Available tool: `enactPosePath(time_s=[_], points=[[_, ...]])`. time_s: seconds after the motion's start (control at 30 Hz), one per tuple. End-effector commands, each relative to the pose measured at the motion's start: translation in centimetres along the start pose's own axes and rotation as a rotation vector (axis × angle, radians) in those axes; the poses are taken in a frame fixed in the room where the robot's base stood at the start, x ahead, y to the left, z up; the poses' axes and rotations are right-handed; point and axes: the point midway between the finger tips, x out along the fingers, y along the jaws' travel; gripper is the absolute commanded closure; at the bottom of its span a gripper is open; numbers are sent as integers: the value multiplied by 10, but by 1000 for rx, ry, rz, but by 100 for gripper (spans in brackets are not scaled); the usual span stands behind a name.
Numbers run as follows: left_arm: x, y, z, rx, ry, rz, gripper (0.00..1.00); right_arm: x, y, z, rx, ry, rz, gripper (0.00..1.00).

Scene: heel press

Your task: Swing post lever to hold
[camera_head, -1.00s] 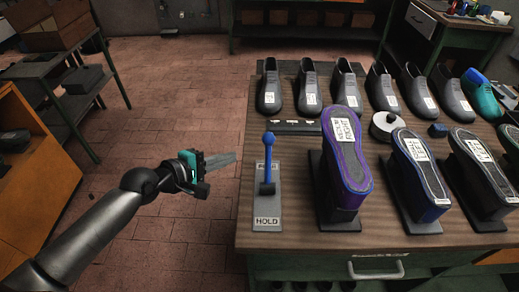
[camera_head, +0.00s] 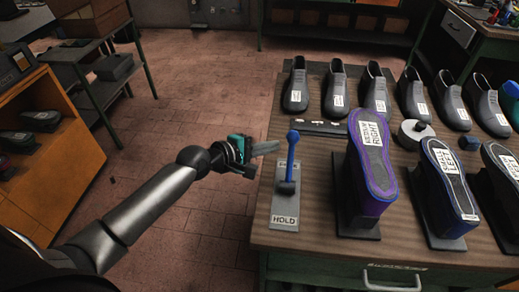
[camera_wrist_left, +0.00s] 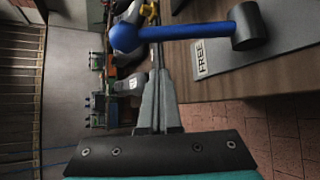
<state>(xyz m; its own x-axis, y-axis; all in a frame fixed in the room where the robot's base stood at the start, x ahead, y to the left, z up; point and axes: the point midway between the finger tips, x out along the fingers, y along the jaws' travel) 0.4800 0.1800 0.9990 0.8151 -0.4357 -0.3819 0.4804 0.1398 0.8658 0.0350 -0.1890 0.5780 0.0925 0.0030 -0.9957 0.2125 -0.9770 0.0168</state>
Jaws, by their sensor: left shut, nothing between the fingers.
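The post lever (camera_head: 289,160) has a blue shaft and round blue knob on a dark pivot. It stands on a grey plate (camera_head: 285,209) at the bench's left edge. The near end of the plate reads HOLD; the far end's label is partly hidden behind the lever. The lever looks roughly upright; its exact tilt is hard to tell. My left gripper (camera_head: 277,147) is shut and empty, just left of the knob, with no clear contact. In the left wrist view, its closed fingers (camera_wrist_left: 157,75) point towards the lever (camera_wrist_left: 190,32), near the FREE label (camera_wrist_left: 202,60). My right gripper is out of view.
The wooden bench (camera_head: 310,170) holds a purple-edged upturned shoe (camera_head: 371,165) right of the lever. More upturned shoes and a row of upright shoes (camera_head: 297,88) fill the right and back. A black strip (camera_head: 325,127) lies behind the lever. Open floor is at the left.

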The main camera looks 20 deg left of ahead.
Motion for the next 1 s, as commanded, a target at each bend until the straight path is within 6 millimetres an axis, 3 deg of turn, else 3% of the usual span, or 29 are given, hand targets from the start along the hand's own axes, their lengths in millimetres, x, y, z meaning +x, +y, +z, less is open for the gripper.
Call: enactPosePath(time_s=[0.2, 0.53, 1.0], points=[[38, 0, 0, 0, -1, 1, 100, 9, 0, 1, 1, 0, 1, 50], [13, 0, 29, 2, -1, -2, 100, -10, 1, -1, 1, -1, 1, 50], [11, 0, 31, 2, 0, 0, 100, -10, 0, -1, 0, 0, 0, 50]])
